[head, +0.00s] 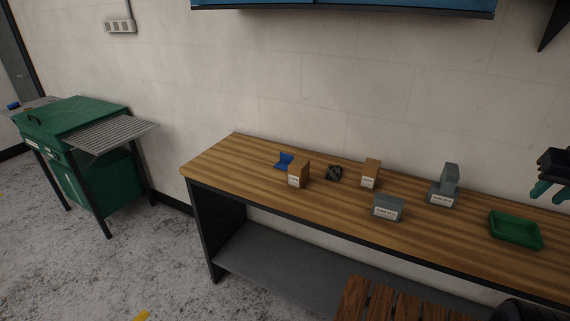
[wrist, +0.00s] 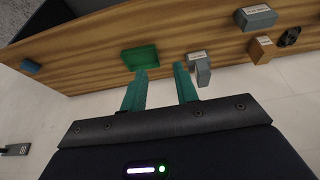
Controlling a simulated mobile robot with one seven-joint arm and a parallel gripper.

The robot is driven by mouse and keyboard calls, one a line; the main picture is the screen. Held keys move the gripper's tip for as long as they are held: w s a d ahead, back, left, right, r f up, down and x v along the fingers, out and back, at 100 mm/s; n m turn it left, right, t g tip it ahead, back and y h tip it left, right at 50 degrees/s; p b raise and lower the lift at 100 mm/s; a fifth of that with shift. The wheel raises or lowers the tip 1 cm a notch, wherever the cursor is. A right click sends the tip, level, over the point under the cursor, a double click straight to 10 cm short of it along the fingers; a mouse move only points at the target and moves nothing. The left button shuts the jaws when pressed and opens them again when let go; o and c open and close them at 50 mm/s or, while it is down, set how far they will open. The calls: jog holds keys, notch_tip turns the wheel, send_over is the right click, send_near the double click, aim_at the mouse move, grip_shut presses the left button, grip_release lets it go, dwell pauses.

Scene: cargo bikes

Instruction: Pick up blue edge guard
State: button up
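The blue edge guard (head: 285,160) lies on the wooden workbench (head: 222,158) near its left end. It looks like an angled piece and sits just behind and left of a brown labelled box (head: 298,174), which may hide a little of it. My gripper (head: 551,190) is at the far right of the head view, above the bench and far from the edge guard. In the wrist view its two teal fingers (wrist: 163,70) are apart with nothing between them. The edge guard does not show in the wrist view.
A slatted wooden piece (head: 400,300) stands in front.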

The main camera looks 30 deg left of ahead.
jog(key=w+a+r+n+g, duration=0.2)
jog(key=w+a+r, duration=0.1)
jog(key=w+a, duration=0.8)
jog(key=w+a+f+n+g, duration=0.15)
jog(key=w+a, duration=0.35)
jog(key=a, duration=0.6)
jog(key=w+a+f+n, duration=0.1)
jog(key=w+a+n, duration=0.2)
jog(key=w+a, duration=0.5)
jog(key=w+a+f+n+g, duration=0.1)
jog(key=w+a+n, duration=0.15)
jog(key=a, duration=1.05)
jog(key=n, duration=0.8)
send_near(288, 155)
jog(key=shift+w+a+f, duration=0.1)
jog(key=shift+f, duration=2.4)
jog(key=shift+w+f, duration=0.1)
jog(key=shift+f, duration=2.4)
grip_shut()
